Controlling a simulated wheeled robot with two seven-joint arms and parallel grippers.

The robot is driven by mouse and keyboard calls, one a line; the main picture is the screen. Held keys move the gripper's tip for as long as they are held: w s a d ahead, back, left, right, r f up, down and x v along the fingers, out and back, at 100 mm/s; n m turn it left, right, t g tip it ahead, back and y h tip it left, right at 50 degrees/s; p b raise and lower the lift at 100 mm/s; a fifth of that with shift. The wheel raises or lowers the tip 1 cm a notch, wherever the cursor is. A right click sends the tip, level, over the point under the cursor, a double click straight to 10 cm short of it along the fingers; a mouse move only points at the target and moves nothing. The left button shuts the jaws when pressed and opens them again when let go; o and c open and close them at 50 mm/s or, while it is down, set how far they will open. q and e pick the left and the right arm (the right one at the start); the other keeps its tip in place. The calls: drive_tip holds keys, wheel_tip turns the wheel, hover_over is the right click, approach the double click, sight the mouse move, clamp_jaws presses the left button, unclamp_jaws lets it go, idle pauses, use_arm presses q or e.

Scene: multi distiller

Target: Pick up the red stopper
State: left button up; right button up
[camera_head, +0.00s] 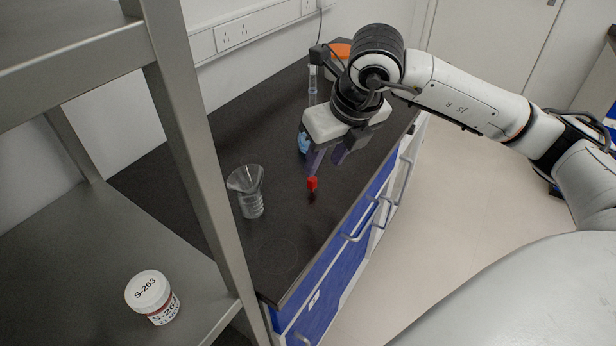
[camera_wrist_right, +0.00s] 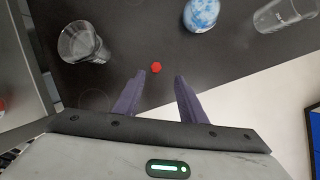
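The red stopper (camera_head: 312,184) is a small red piece on the black bench top, near its front edge. In the right wrist view the stopper (camera_wrist_right: 156,68) lies just beyond the fingertips, between their lines and nearer the left finger. My right gripper (camera_head: 326,172) is above and just behind the stopper in the head view, with its fingers pointing down. In the wrist view the right gripper (camera_wrist_right: 160,76) has its two dark fingers apart with nothing between them. It does not appear to touch the stopper. My left gripper is not in view.
A clear beaker with a funnel-like top (camera_head: 248,190) stands left of the stopper. A blue-and-white round object (camera_wrist_right: 201,14) and a clear glass vessel (camera_wrist_right: 285,12) are beyond it. A metal shelf (camera_head: 190,150) with a labelled jar (camera_head: 152,297) stands at the left.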

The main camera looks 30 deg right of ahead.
sight(312, 179)
drive_tip(key=shift+w+f, duration=0.2)
drive_tip(key=shift+f, duration=0.5)
drive_tip(key=x, duration=0.2)
drive_tip(key=a+p+x, duration=0.1)
drive_tip(key=x, duration=0.1)
drive_tip(key=shift+w+d+f, duration=0.1)
drive_tip(key=shift+w+f, duration=0.05)
drive_tip(key=shift+w, duration=0.05)
drive_tip(key=shift+w+f, duration=0.1)
drive_tip(key=shift+f, duration=0.15)
drive_tip(key=c, duration=0.9)
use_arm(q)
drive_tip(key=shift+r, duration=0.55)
use_arm(e)
clamp_jaws()
